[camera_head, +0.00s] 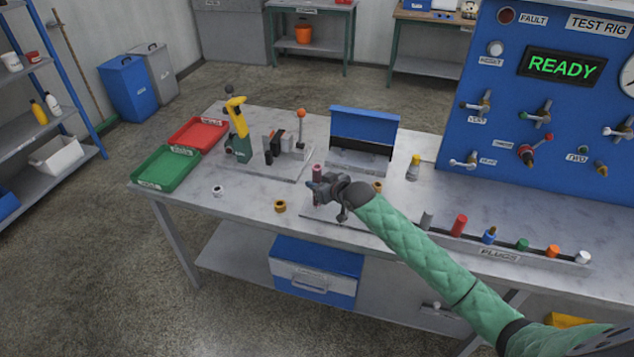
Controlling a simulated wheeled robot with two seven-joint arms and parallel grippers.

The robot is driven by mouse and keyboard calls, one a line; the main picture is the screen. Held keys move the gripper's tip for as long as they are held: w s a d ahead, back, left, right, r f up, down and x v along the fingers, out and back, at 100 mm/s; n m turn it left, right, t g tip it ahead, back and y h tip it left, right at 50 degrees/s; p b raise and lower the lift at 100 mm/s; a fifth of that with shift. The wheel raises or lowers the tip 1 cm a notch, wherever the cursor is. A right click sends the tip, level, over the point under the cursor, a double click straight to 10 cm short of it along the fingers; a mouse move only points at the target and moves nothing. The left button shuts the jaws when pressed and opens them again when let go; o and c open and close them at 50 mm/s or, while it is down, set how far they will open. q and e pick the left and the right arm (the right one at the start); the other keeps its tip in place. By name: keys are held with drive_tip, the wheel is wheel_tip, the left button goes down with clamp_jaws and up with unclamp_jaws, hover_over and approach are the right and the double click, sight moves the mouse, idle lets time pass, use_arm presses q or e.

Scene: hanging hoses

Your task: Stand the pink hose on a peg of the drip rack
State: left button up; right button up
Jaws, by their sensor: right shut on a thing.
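My right arm in its green quilted sleeve reaches in from the lower right. My right gripper (319,187) is over the middle of the table and shut on a small pinkish upright piece (317,171), which looks like the pink hose. Only its upper end shows above the fingers; the rest is hidden by the gripper. A low, dark-edged plate (318,220) lies on the table below and in front of the gripper. It may be the drip rack, but my arm covers much of it and I cannot make out its pegs. My left gripper is not in view.
A blue-lidded box (362,126) stands behind the gripper. A plug rail (508,256) with several coloured plugs runs along the right front. A brass ring (280,206) and a pale ring (217,191) lie left. Green (165,172) and red (199,133) trays sit far left.

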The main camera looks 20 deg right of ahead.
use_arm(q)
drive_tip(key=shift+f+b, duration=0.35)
use_arm(e)
drive_tip(key=shift+f, duration=0.95)
drive_tip(key=o, duration=1.1)
drive_tip(key=shift+s+d+r+b, duration=0.1)
drive_tip(key=shift+s+d+b, duration=0.15)
drive_tip(key=shift+s, duration=0.2)
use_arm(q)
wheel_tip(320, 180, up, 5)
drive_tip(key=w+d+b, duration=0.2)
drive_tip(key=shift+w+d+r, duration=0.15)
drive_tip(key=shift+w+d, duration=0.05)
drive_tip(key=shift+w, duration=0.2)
use_arm(e)
drive_tip(key=shift+v, duration=3.35)
drive_tip(key=shift+r, duration=0.1)
